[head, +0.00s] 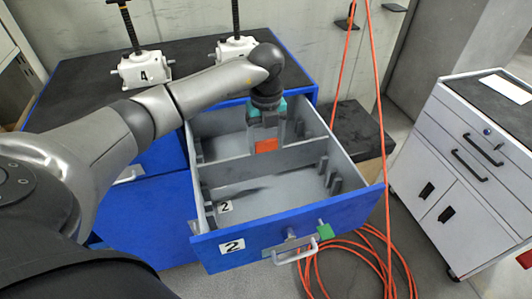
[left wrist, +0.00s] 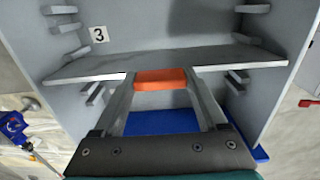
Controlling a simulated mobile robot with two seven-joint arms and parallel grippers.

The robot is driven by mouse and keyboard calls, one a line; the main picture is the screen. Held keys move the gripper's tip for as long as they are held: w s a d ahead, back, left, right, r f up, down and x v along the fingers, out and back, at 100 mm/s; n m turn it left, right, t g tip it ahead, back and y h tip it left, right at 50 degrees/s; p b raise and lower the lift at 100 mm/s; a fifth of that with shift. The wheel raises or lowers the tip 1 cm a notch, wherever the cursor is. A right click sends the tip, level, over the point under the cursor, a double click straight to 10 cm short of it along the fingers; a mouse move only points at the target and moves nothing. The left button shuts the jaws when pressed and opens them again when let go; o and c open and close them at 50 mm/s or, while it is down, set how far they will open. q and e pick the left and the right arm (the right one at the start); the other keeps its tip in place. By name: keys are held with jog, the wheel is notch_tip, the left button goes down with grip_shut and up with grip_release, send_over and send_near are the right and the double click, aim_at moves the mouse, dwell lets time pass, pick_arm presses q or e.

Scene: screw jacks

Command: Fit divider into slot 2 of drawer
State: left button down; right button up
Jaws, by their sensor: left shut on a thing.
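The drawer (head: 350,210) is pulled open, with a blue front labelled 2 and grey inside walls. The grey divider (left wrist: 235,59) spans the drawer crosswise, with an orange grip tab (head: 266,146) at its middle. My left gripper (head: 266,128) points down into the drawer, shut on the orange tab; its fingers flank the tab in the left wrist view (left wrist: 161,88). Slot ribs (head: 334,178) line both side walls. A label 2 (head: 225,207) shows inside, nearer the front; a label 3 (left wrist: 98,35) shows in the left wrist view. I cannot tell whether the divider's ends are seated.
Two screw jacks (head: 144,70) stand on the black top of the blue cabinet (head: 300,75). A handle (head: 295,252) and green tab (head: 325,230) are on the drawer front. Orange hose (head: 345,255) lies coiled beside the drawer. A white cabinet (head: 470,160) stands right.

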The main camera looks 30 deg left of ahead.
aim_at(266, 151)
pick_arm(q)
jog(key=shift+f, duration=2)
jog(key=shift+f, duration=0.15)
grip_release()
